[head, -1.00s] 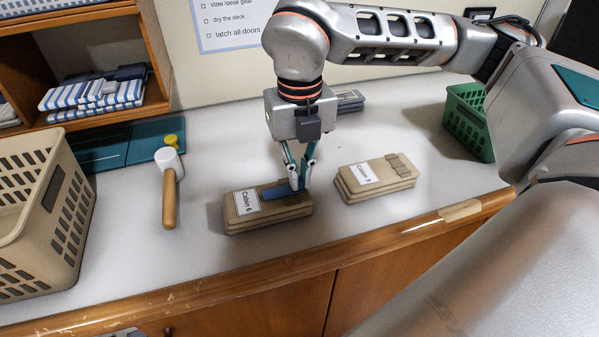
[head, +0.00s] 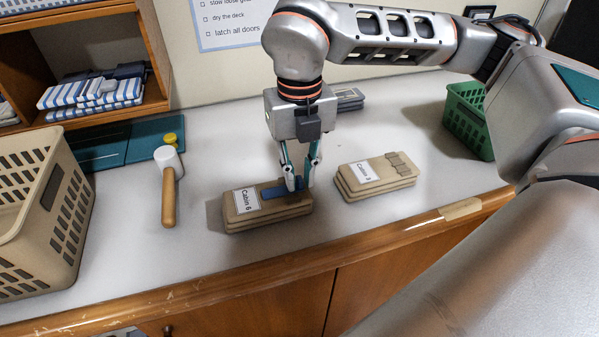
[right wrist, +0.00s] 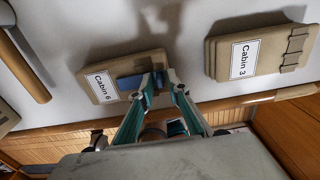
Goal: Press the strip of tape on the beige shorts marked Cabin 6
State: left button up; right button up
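The beige shorts marked Cabin 6 (head: 268,215) lie folded on the counter and also show in the right wrist view (right wrist: 96,87). A short blue tape strip (head: 270,192) lies across their top, to the right of the white label. It shows again in the right wrist view (right wrist: 128,82). My right gripper (head: 298,186) points down at the strip's right end, its fingertips a little apart; they partly hide that end. In the right wrist view the fingertips (right wrist: 157,82) are at the strip. Whether they touch it is unclear. My left gripper is not in view.
Beige shorts marked Cabin 3 (head: 378,177) lie just right of my gripper. The counter's wooden front edge (head: 250,268) is close.

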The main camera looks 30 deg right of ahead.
jog(key=shift+r, duration=0.1)
jog(key=shift+r+p, duration=0.8)
jog(key=shift+r, duration=0.65)
jog(key=o, duration=0.5)
jog(key=shift+o, duration=0.2)
jog(key=shift+r+p, duration=0.75)
jog(key=shift+r, duration=0.75)
jog(key=o, duration=0.6)
